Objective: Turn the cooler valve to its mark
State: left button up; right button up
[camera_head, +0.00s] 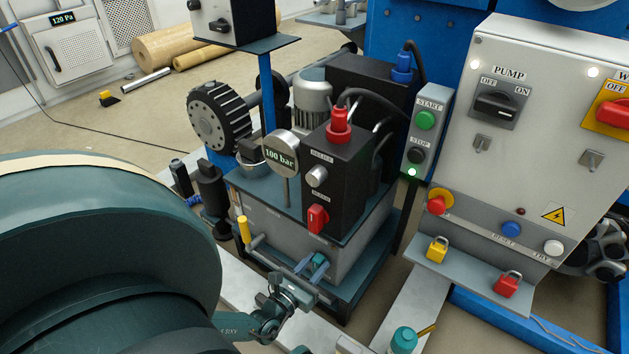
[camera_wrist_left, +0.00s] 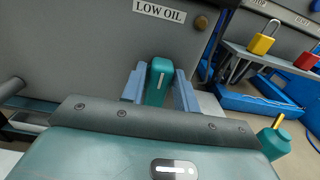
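The teal handle (camera_head: 319,261), which I take for the cooler valve, is on the front of the grey tank. It also stands upright in the left wrist view (camera_wrist_left: 158,82), below the LOW OIL label (camera_wrist_left: 159,12). The handle's lower part is hidden behind the gripper body. I cannot make out the valve's mark. My right gripper is not in view.
A yellow-handled lever (camera_head: 243,230) stands left of the valve. A black box with a red knob (camera_head: 317,219) and the 100 bar gauge (camera_head: 281,155) rise above the tank. A teal object (camera_head: 403,340) stands lower right. The control cabinet (camera_head: 540,80) with padlocks is at right.

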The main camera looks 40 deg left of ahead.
pick_arm(q)
jog(key=c, duration=0.6)
jog(key=shift+w, duration=0.1)
jog(key=m, duration=0.6)
jog(key=d+f+m, duration=0.1)
jog(key=m, duration=0.5)
jog(key=m+p, duration=0.1)
jog(key=m, duration=0.4)
jog(key=shift+w+d+f+m, duration=0.15)
jog(key=shift+d+f+m, duration=0.15)
jog(key=shift+f+m, duration=0.1)
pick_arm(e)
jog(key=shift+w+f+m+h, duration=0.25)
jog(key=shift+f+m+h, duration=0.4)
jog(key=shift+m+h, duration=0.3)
pick_arm(q)
jog(key=o, duration=1)
